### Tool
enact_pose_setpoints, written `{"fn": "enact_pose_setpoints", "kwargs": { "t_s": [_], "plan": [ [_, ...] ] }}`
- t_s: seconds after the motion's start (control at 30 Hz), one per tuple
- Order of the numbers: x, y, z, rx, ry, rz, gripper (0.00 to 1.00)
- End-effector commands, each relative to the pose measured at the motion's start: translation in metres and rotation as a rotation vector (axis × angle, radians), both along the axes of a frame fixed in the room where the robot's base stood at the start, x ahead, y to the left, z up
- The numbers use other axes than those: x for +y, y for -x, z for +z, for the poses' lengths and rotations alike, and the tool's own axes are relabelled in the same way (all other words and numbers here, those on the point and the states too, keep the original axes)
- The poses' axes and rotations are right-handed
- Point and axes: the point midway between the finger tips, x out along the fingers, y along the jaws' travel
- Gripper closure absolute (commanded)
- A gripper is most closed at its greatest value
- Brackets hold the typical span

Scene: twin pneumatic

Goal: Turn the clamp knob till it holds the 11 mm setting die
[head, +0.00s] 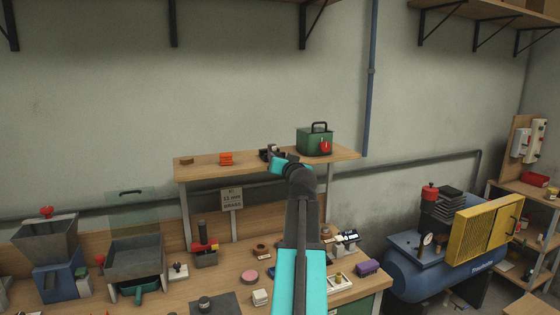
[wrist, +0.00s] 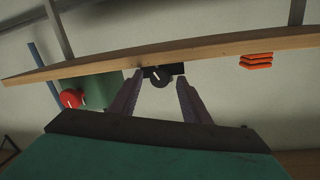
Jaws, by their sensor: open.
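A small black clamp (head: 265,153) sits on the raised wooden shelf, between an orange stack and a green box. My arm partly hides it in the head view. In the wrist view, which is upside down, the clamp's dark round knob (wrist: 160,77) has a pale pointer line and shows between my fingertips. My gripper (wrist: 158,82) is open, with one finger on each side of the knob; I cannot tell whether they touch it. In the head view my gripper (head: 274,160) is at the shelf's front. I cannot make out the 11 mm setting die.
The shelf (head: 220,166) also holds the green box with a red knob (head: 314,141), the orange stack (head: 226,158) and a small brown block (head: 187,161). A sign (head: 232,199) stands below it. The bench beneath is crowded. A blue compressor (head: 425,285) stands right.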

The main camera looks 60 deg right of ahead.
Motion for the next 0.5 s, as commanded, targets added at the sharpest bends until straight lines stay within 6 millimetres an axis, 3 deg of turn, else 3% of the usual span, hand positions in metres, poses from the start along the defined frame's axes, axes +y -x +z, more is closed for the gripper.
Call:
{"fn": "enact_pose_setpoints", "kwargs": {
  "t_s": [0.5],
  "plan": [
    [0.04, 0.042, 0.001, 0.0, 0.001, -0.001, 0.57]
  ]
}}
